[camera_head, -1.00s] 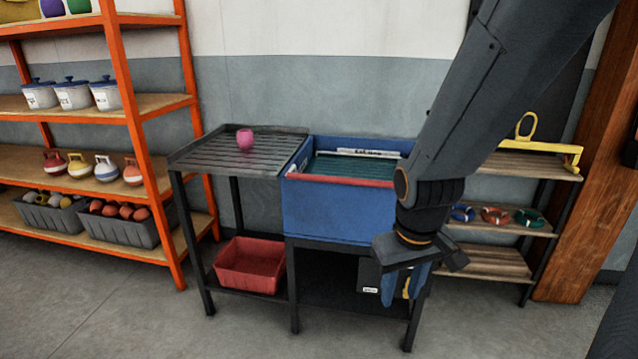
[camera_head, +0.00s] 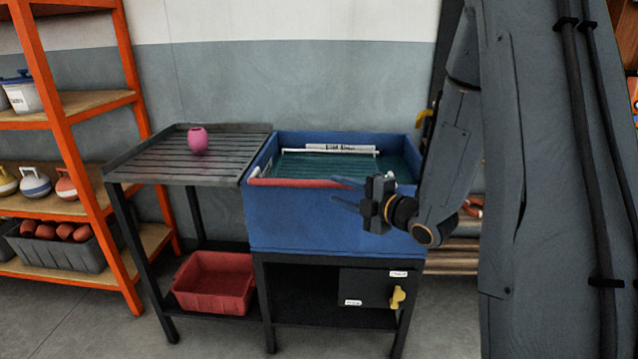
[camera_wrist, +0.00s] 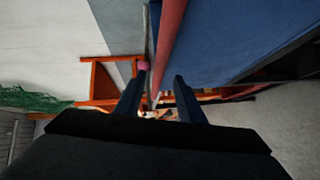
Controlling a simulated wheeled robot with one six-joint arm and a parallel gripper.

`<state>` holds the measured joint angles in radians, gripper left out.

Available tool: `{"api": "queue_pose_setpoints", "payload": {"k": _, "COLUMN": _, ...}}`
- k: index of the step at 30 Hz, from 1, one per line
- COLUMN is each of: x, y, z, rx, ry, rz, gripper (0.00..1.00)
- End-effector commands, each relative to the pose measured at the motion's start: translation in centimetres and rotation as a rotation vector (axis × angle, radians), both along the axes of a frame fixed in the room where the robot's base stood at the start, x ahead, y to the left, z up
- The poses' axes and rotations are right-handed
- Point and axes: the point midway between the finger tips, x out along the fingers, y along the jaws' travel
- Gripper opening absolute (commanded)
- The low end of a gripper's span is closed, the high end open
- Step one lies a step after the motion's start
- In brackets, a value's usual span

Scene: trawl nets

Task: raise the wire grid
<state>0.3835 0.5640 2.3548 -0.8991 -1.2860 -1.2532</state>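A blue tank (camera_head: 330,215) stands on a dark frame, with a dark teal surface marked by fine lines inside (camera_head: 320,168). These lines may be the wire grid, but I cannot tell its edges. A white bar with a label (camera_head: 340,149) lies across the back of the tank. A red strip (camera_head: 300,183) runs along the front rim and shows in the wrist view (camera_wrist: 170,40). My gripper (camera_head: 345,192) is in front of the tank's front wall, just below the rim at the right. Its fingers (camera_wrist: 158,95) are apart, with nothing held.
A slatted drain table (camera_head: 170,165) with a pink pot (camera_head: 198,141) adjoins the tank's left side. A red bin (camera_head: 213,283) sits below it. A dark box with a yellow handle (camera_head: 397,298) is under the tank. An orange shelf (camera_head: 70,150) stands left. Floor in front is clear.

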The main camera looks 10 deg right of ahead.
Motion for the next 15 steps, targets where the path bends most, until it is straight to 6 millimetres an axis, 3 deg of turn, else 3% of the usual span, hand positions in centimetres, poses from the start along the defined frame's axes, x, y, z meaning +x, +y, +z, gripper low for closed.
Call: {"api": "queue_pose_setpoints", "payload": {"k": 15, "x": 5.8, "y": 3.4, "z": -0.8, "rx": -0.001, "ry": -0.006, "rz": 0.008, "gripper": 0.35}}
